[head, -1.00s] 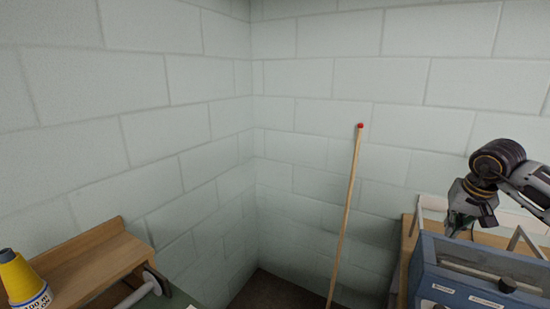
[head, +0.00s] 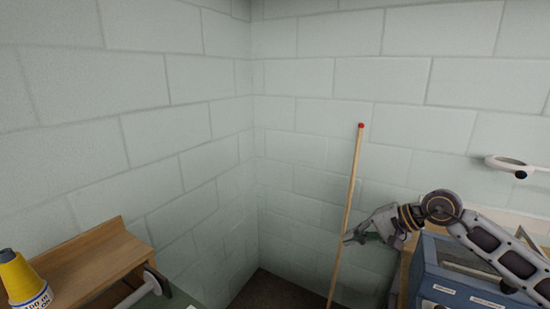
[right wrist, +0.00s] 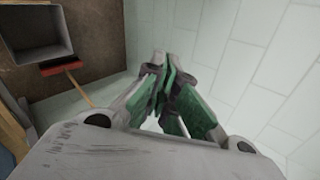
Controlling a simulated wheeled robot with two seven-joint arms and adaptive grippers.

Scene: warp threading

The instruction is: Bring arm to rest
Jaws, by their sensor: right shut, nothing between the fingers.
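My right arm reaches in from the right edge of the head view, with its right gripper (head: 347,239) pointing left. The gripper is shut and empty. In the head view its tips overlap the wooden pole with a red top (head: 353,170); I cannot tell whether they touch it. In the right wrist view the green-padded fingers (right wrist: 168,58) meet at their tips, with nothing between them. My left gripper is not in view.
A blue box with white labels (head: 430,285) stands below my right forearm. A yellow cone (head: 18,275) sits on a wooden shelf (head: 95,262) at lower left. In the right wrist view a red broom head (right wrist: 60,66) lies by a grey bin (right wrist: 35,50). Pale block walls (head: 180,80) enclose the corner.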

